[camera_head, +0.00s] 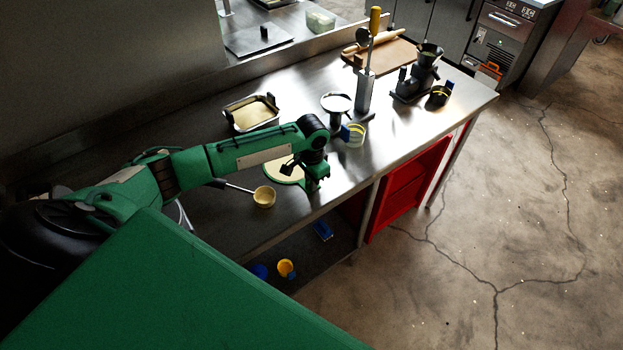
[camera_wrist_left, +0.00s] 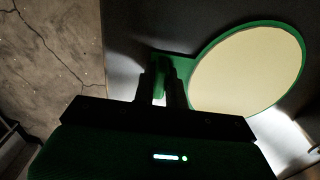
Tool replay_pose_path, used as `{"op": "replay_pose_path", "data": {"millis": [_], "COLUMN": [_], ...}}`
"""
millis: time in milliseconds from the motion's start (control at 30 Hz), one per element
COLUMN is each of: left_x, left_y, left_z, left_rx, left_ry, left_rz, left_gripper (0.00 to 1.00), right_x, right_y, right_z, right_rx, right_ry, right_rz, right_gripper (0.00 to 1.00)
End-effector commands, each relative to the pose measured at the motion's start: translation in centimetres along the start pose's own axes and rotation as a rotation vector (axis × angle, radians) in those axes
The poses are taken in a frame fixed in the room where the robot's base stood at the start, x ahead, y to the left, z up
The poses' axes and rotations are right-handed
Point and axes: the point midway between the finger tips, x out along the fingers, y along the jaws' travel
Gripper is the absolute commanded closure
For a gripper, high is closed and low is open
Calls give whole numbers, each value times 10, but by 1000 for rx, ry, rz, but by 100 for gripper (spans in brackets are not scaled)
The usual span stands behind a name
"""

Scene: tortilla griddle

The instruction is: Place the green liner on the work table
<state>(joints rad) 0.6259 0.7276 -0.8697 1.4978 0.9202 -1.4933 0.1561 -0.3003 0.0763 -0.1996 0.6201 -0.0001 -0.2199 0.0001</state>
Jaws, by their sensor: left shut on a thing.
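The green liner (camera_wrist_left: 186,68) is a round sheet with a tab, and a pale round disc (camera_wrist_left: 248,68) covers most of it in the left wrist view. In the head view the liner (camera_head: 281,182) is by the front edge of the steel work table (camera_head: 440,112), partly hidden behind my left arm. My left gripper (camera_wrist_left: 162,92) is shut on the liner's tab; it also shows in the head view (camera_head: 313,186). I cannot tell whether the liner touches the table. My right gripper is not in view.
A ladle (camera_head: 264,197) lies left of the liner. A tray with pale contents (camera_head: 251,113) stands behind. A round press (camera_head: 337,102), a yellow-banded cup (camera_head: 354,135) and a utensil holder (camera_head: 365,92) stand to the right. The table's right front part is clear.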

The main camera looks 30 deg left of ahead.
Motion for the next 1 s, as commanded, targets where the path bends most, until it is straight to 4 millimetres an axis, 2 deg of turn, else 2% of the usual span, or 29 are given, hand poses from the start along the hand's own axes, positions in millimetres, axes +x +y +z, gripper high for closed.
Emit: {"op": "replay_pose_path", "data": {"millis": [267,300,367,400,767,867,1000], "left_x": [2,2,2,2,-5,-19,-48], "left_y": [0,0,0,0,0,0,-1], "left_z": [0,0,0,0,-1,-2,-2], "left_rx": [0,0,0,0,0,-1,0], "left_ry": [0,0,0,0,1,4,4], "left_rz": [0,0,0,0,0,1,0], "left_gripper": [100,79,67,65,65,65,65], "right_x": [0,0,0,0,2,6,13], "right_y": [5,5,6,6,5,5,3], "right_z": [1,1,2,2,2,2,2], "right_rx": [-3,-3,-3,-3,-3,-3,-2], "right_ry": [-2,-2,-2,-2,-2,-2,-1], "right_rz": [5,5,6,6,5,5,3], "right_gripper": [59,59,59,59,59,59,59]}}
